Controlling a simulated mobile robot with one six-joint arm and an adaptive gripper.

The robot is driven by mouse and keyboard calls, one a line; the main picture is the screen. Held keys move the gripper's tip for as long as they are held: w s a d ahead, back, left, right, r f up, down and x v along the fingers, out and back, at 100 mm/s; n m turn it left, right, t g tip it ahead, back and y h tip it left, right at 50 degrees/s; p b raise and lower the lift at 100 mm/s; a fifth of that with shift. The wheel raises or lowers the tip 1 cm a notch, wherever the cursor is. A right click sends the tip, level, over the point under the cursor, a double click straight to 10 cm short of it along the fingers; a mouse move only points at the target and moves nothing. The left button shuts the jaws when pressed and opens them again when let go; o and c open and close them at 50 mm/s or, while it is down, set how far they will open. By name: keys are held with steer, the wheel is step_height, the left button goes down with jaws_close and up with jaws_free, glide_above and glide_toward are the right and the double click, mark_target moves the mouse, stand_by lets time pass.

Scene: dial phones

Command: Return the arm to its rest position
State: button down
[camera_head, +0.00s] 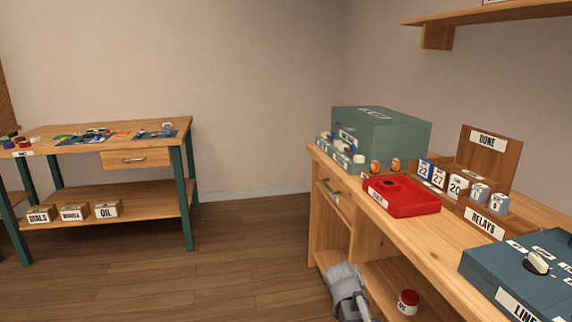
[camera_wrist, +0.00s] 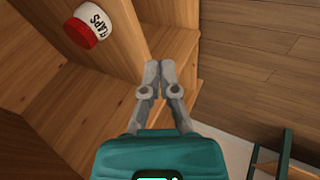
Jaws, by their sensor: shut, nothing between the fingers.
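My gripper (camera_wrist: 160,68) shows in the wrist view with its two grey fingers together and nothing between them. It is low by the open shelf space of the right workbench (camera_head: 372,245). A white jar with a red lid, marked CAPS (camera_wrist: 91,22), stands on that lower shelf, apart from the fingers. The jar also shows in the head view (camera_head: 408,303). In the head view a grey part of my arm (camera_head: 347,288) is in front of the bench at the bottom edge; the fingertips cannot be made out there.
The bench top holds a green-grey case (camera_head: 385,140), a red tray (camera_head: 412,202), a row of numbered blocks, a wooden DONE rack (camera_head: 500,160) and a blue LINE box (camera_head: 530,275). A second workbench (camera_head: 150,150) stands far left. Open wooden floor (camera_head: 220,260) lies between the benches.

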steer(key=s+a+f+m+g+y, duration=0.1)
steer(key=s+a+g+y, duration=0.15)
steer(key=s, duration=0.35)
steer(key=s+a+f+g+y, duration=0.1)
steer(key=s+a+y, duration=0.2)
steer(key=s, duration=0.4)
step_height(320, 180, up, 38)
steer(key=p, duration=3.8)
steer(key=shift+w+p, duration=0.3)
steer(key=shift+p, duration=0.05)
steer(key=shift+s+f, duration=0.1)
steer(key=shift+s, duration=0.05)
